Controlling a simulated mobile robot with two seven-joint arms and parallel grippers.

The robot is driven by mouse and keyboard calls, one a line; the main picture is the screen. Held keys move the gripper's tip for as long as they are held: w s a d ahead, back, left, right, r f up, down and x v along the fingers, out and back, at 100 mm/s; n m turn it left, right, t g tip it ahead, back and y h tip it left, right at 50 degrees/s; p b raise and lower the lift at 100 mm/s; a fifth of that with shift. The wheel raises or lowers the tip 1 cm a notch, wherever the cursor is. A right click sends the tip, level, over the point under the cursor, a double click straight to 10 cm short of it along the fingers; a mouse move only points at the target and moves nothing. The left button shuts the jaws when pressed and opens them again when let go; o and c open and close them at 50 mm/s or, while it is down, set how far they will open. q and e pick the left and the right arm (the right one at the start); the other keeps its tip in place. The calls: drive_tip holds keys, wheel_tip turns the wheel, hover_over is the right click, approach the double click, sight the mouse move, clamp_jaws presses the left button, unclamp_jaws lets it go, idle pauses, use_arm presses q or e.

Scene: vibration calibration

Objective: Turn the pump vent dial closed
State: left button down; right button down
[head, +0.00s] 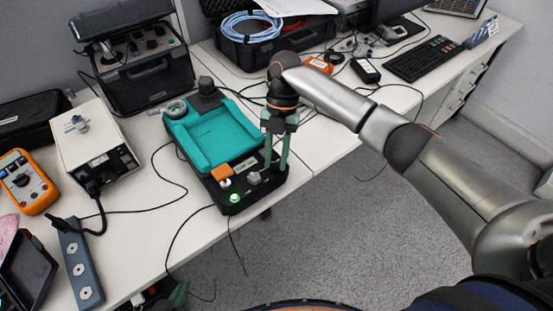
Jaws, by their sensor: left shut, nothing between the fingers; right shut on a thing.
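The pump (239,199) is a black unit with a teal tray on top, at the table's front edge. Its near end carries an orange button (221,172), a lit green button (234,198) and a grey knob (254,178). My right gripper (276,167) points down at the pump's near right corner, with its green fingers shut on the vent dial. The dial is small and largely hidden between the fingertips, so its setting cannot be read. My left gripper (178,293) is low at the bottom left, below the table edge, mostly hidden; it is shut and empty.
A white box (95,145) with a cable, an orange multimeter (27,182) and a power strip (81,262) stand left of the pump. A black case with blue hose (252,24) is behind. A keyboard (424,59) lies at the far right. Loose cables cross the table.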

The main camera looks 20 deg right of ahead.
drive_tip(key=shift+n, duration=0.6)
drive_tip(key=c, duration=0.6)
unclamp_jaws()
drive_tip(key=shift+h, duration=0.3)
drive_tip(key=v, duration=1.2)
drive_tip(key=shift+w+r+p, duration=0.15)
drive_tip(key=shift+r+p, duration=0.05)
drive_tip(key=shift+p, duration=0.1)
